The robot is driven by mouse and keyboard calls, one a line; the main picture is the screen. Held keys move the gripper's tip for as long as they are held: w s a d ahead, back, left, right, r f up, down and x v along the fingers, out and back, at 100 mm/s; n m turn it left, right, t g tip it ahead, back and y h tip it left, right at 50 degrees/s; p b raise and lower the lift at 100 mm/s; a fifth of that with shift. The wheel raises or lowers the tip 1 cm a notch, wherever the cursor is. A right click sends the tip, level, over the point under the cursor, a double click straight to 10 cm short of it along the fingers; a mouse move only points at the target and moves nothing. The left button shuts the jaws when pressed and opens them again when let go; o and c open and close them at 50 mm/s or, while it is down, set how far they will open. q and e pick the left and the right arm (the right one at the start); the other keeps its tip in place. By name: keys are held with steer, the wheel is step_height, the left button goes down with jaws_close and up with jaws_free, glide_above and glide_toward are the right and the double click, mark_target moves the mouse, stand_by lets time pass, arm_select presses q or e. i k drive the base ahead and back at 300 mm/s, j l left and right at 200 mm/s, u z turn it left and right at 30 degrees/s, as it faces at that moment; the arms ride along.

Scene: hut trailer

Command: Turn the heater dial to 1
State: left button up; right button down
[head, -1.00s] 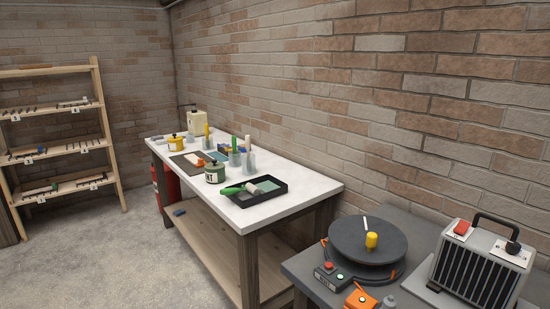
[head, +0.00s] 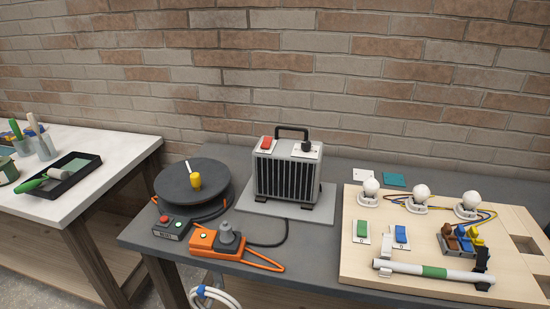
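The heater (head: 287,178) is a grey box with a black front grille and a black top handle. It stands upright on a light grey plate on the grey table, near the wall. Its black dial (head: 306,146) sits on a white plate at the top right. The dial's marks are too small to read. A red switch (head: 266,143) sits at the top left of the heater. Neither of my grippers shows in the head view.
A wooden board (head: 361,265) with bulbs, switches and a tube lies right. Some bare table separates heater and board.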

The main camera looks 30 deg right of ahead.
mark_target(306, 146)
steer(key=z, duration=1.1)
steer(key=i+j+u, duration=0.15)
steer(key=i, duration=0.05)
